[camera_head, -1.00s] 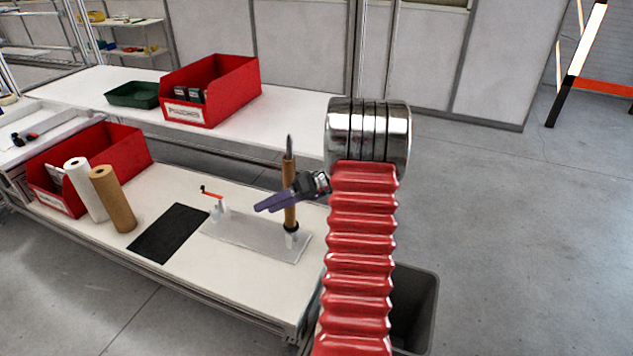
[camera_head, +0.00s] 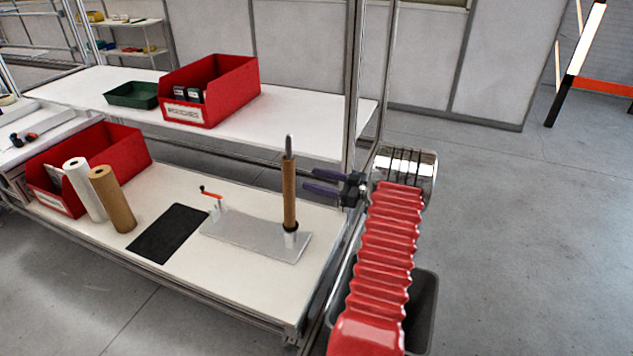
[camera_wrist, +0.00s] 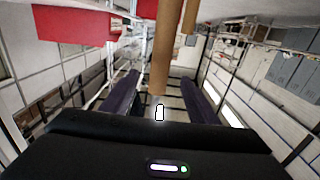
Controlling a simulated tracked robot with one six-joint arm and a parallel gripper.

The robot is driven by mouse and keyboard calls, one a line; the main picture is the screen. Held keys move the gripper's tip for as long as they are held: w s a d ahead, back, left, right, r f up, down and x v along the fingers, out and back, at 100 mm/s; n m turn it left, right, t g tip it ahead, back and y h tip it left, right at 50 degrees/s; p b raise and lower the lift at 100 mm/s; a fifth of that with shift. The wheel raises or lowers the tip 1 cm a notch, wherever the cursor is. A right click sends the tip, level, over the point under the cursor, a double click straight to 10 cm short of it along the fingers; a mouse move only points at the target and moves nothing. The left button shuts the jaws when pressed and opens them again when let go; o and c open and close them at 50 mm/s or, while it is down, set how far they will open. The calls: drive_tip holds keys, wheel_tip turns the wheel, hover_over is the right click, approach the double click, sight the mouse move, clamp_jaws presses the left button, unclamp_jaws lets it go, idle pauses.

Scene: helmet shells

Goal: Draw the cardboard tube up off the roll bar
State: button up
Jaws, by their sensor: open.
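The brown cardboard tube (camera_head: 289,190) stands upright around the roll bar (camera_head: 288,146), whose dark tip shows above it. The bar rises from a pale metal plate (camera_head: 250,238) on the table. My gripper (camera_head: 310,180) is open and empty, just to the right of the tube in the head view, with its purple fingers pointing left toward it. In the wrist view, a brown tube (camera_wrist: 160,60) appears between the two spread fingers, further out. I cannot tell the exact gap between fingertips and tube.
A white roll (camera_head: 84,188) and another brown roll (camera_head: 112,199) stand beside a red bin (camera_head: 120,148) on the left. A black mat (camera_head: 168,232) lies left of the plate, near a small red-handled part (camera_head: 212,197). A second red bin (camera_head: 222,95) stands behind.

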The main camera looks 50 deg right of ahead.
drive_tip(key=x, duration=1.4)
drive_tip(key=shift+s, duration=0.1)
drive_tip(key=shift+c, duration=0.6)
drive_tip(key=c, duration=1)
drive_tip(key=o, duration=0.4)
drive_tip(key=c, duration=0.4)
wheel_tip(320, 180, up, 14)
drive_tip(key=shift+s, duration=0.2)
idle(0.7)
drive_tip(key=shift+d, duration=0.1)
